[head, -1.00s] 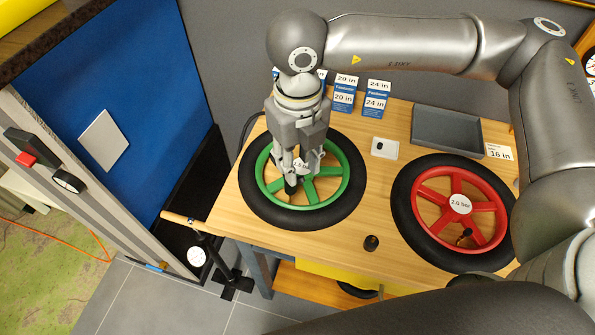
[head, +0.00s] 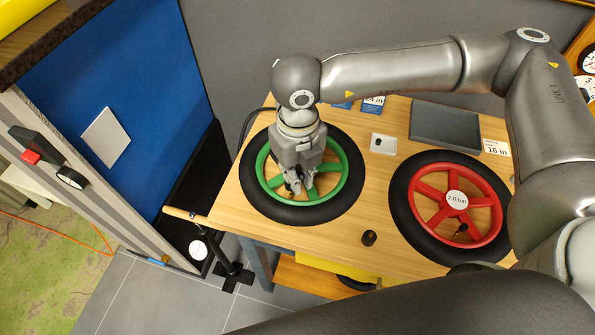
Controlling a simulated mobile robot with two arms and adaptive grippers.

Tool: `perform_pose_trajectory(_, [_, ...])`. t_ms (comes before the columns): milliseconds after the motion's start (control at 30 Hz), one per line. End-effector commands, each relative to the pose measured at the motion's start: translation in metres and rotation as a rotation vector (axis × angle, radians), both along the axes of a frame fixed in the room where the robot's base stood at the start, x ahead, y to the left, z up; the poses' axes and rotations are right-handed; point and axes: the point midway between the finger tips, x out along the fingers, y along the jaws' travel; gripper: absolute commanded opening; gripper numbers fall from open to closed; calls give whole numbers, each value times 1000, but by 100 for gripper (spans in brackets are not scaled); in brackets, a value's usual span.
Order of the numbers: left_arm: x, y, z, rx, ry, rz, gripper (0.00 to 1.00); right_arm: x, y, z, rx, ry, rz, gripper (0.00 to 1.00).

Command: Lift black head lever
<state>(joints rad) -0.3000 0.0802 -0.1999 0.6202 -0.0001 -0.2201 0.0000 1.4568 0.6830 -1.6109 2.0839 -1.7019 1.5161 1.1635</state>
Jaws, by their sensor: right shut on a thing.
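My right gripper (head: 299,186) is over the green wheel (head: 340,190), which lies flat on the wooden bench with a black tyre. Its fingers are closed together just in front of the wheel's hub. A small dark piece shows at the fingertips; it appears to be the black head lever (head: 291,188), mostly hidden by the fingers. I cannot tell its tilt. The wheel's hub is covered by the gripper. My left gripper is not in view.
A red wheel (head: 456,222) with a black tyre lies to the right. A small black cylinder (head: 369,238) stands near the front edge. A floor pump (head: 222,257) stands left of the bench.

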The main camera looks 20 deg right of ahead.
Motion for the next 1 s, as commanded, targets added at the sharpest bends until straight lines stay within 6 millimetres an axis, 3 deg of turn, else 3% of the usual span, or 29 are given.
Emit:
perform_pose_trajectory(267, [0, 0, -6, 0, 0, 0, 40, 3, 1, -1, -14, 43, -3, 0])
perform_pose_trajectory(700, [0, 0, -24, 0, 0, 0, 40, 9, 3, 6, -77, 306, 0, 0])
perform_pose_trajectory(1000, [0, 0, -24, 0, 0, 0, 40, 10, 3, 7, -80, 325, 1, 0])
